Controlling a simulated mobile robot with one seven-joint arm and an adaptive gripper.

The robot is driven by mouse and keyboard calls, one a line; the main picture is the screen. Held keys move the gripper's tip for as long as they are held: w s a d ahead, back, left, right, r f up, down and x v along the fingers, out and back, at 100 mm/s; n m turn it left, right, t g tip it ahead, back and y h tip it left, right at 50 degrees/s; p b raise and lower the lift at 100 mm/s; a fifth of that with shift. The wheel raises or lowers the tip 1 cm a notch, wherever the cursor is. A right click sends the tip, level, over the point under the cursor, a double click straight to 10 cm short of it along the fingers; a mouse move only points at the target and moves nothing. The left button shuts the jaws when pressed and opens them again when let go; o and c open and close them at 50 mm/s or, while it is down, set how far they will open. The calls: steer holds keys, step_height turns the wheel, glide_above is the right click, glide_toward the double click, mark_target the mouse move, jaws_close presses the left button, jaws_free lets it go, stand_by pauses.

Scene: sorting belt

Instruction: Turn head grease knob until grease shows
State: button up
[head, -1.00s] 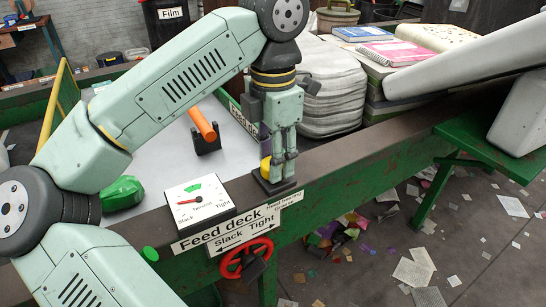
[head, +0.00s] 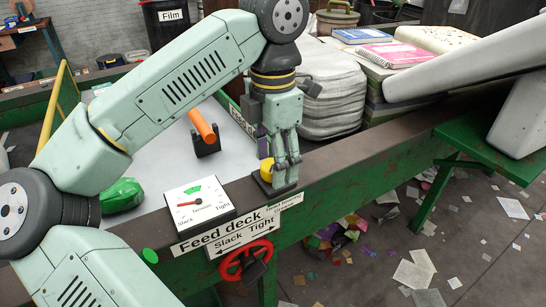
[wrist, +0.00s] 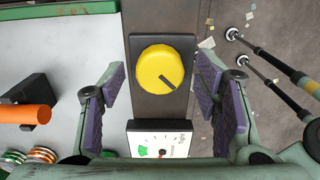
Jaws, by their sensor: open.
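The yellow grease knob (wrist: 160,68) is in the wrist view, with a dark pointer mark toward its lower right. In the head view the knob (head: 266,169) is partly hidden behind my fingers, on a dark base on the deck rail. My gripper (head: 284,160) is over the knob, fingers pointing down. I see nothing held. A small label (head: 290,200) at the base is partly legible.
A tension gauge (head: 199,206) sits beside the knob, its red needle toward Slack. A red handwheel (head: 246,260) is below on the rail's front. An orange roller (head: 203,126) in a black bracket and a green lump (head: 122,196) are on the deck.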

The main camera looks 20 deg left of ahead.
step_height(320, 180, up, 8)
steer(key=shift+f, duration=0.2)
stand_by(0.3)
